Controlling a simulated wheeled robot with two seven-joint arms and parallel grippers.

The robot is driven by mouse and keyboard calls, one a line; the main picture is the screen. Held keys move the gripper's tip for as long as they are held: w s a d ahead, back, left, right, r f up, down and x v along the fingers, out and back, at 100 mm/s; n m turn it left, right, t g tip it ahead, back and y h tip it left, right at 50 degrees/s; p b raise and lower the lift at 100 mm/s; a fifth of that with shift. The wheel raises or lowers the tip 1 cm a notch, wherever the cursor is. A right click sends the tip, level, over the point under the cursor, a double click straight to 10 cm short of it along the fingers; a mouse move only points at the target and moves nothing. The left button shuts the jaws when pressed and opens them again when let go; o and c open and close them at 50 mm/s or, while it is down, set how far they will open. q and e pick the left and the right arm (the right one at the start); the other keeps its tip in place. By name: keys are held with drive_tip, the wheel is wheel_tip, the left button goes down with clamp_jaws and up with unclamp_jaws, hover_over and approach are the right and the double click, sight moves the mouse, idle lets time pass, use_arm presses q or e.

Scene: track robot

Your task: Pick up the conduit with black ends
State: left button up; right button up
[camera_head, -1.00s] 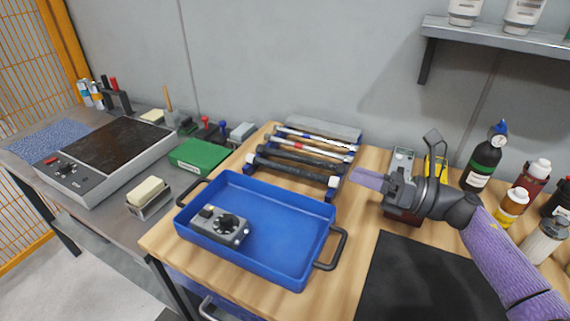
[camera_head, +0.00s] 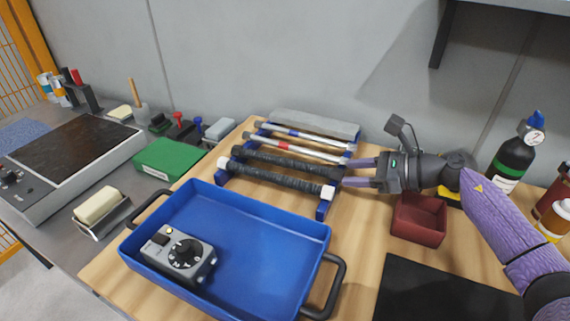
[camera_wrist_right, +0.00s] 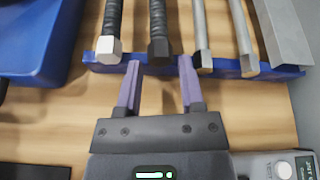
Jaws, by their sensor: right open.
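The conduit with black ends (camera_head: 290,161) is a dark ribbed rod, second from the front on a blue rack (camera_head: 325,207). It lies between a dark conduit with white ends (camera_head: 275,178) and a silver conduit with a red band (camera_head: 300,147). My right gripper (camera_head: 349,172) is open and empty at the rack's right end. In the right wrist view, the conduit's black end (camera_wrist_right: 158,48) lies ahead, lined up between the open fingers (camera_wrist_right: 159,66). I cannot tell whether the fingers touch anything. My left gripper is out of view.
A blue tray (camera_head: 325,238) holding a grey dial box (camera_head: 180,258) stands in front of the rack. A red bin (camera_head: 420,222) sits below the right gripper. Bottles (camera_head: 513,150) stand at right. A grey wall closes the back.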

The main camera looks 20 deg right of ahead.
sight(339, 170)
drive_tip(key=x, duration=0.3)
drive_tip(key=shift+w+a+f+b, duration=0.2)
drive_tip(key=shift+w+a+b, duration=0.05)
drive_tip(key=shift+w+b, duration=0.05)
clamp_jaws()
